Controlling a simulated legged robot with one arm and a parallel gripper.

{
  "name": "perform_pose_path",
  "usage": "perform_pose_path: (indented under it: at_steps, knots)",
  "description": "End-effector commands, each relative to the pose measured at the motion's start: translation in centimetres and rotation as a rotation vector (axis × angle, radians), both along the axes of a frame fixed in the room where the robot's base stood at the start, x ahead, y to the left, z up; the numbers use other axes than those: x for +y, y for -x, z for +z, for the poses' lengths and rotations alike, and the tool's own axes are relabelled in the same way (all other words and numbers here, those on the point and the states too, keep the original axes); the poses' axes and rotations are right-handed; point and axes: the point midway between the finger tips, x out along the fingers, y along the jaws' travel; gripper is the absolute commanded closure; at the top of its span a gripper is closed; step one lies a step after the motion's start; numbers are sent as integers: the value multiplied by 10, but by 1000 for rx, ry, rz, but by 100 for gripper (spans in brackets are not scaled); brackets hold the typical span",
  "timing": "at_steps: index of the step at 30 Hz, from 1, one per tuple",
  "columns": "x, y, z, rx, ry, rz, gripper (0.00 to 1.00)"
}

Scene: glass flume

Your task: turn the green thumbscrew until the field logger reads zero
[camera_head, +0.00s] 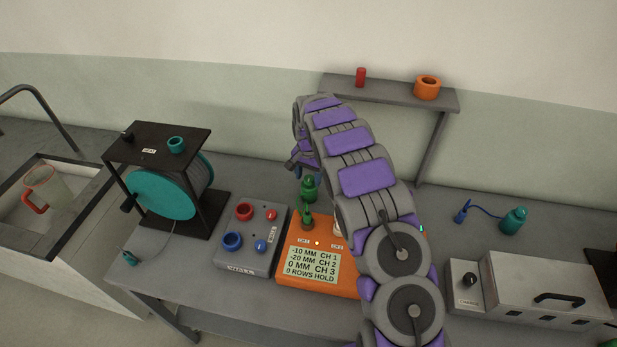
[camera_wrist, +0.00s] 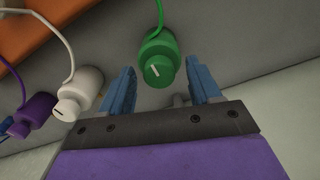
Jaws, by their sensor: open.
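The green thumbscrew (camera_wrist: 157,66) is a short cylinder with a white line on its end and a green cable. In the head view the green one (camera_head: 309,188) stands behind the orange field logger (camera_head: 282,277). The logger's screen (camera_head: 312,262) reads -10 MM CH 1, -20 MM CH 2, 0 MM CH 3 and 0 ROWS HOLD. My gripper (camera_wrist: 161,76) is open; its blue fingers lie either side of the thumbscrew's near end, with gaps showing. In the head view my gripper (camera_head: 297,165) is above the thumbscrew, partly hidden by my arm.
White (camera_wrist: 79,93) and purple (camera_wrist: 36,114) cabled cylinders sit left of the thumbscrew. A grey box (camera_head: 243,255) with red and blue rings and a teal reel (camera_head: 160,194) stand left of the logger. A charger (camera_head: 545,285) is right. A shelf (camera_head: 390,93) hangs behind my arm.

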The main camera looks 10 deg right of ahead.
Motion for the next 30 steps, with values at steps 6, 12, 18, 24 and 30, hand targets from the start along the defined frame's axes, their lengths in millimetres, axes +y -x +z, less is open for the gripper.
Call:
perform_pose_path:
  at_steps: [6, 12, 18, 24, 30]
  knots:
    - [0, 0, -4, -1, 0, 0, 37]
    - [0, 0, -4, -1, 0, 0, 42]
    - [0, 0, -4, -1, 1, 0, 61]
    - [0, 0, -4, -1, 0, 0, 81]
    - [0, -1, -4, -1, 0, 1, 94]
